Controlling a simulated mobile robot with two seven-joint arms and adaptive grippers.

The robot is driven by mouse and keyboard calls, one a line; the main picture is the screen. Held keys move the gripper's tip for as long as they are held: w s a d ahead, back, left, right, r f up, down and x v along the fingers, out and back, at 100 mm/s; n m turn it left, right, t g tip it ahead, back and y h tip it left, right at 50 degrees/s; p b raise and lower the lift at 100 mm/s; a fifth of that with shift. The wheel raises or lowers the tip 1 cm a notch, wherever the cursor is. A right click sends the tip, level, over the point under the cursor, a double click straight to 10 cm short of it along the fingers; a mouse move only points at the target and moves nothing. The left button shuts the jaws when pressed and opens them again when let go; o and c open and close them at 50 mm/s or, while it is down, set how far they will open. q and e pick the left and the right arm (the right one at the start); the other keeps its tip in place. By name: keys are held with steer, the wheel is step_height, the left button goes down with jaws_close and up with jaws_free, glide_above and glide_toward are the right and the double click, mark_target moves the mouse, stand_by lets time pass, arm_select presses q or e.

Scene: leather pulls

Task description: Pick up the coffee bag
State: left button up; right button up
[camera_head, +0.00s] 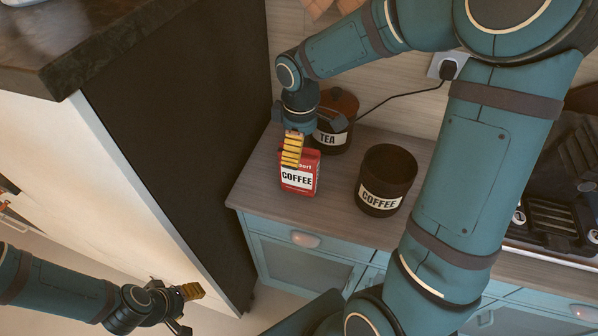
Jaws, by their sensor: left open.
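The red coffee bag (298,181) with a white COFFEE label stands upright on the wooden counter (255,197), near its left end. My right gripper (293,148) comes down over the top of the bag from above. Its yellow finger pads cover part of the bag's upper left, and I cannot tell whether they touch it or have closed on it. My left gripper (188,311) is open and empty at the lower left, low down and well away from the bag.
A dark brown TEA canister (333,139) stands close behind the bag. An open dark COFFEE canister (386,180) stands to its right. A tall dark panel (190,110) rises left of the counter. A cable runs to a wall socket (447,66).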

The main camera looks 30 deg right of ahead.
mark_target(299, 172)
step_height(299, 172, down, 5)
steer(key=shift+w+b, duration=0.15)
steer(key=shift+b, duration=0.35)
steer(key=shift+c, duration=0.3)
steer(key=c, duration=1)
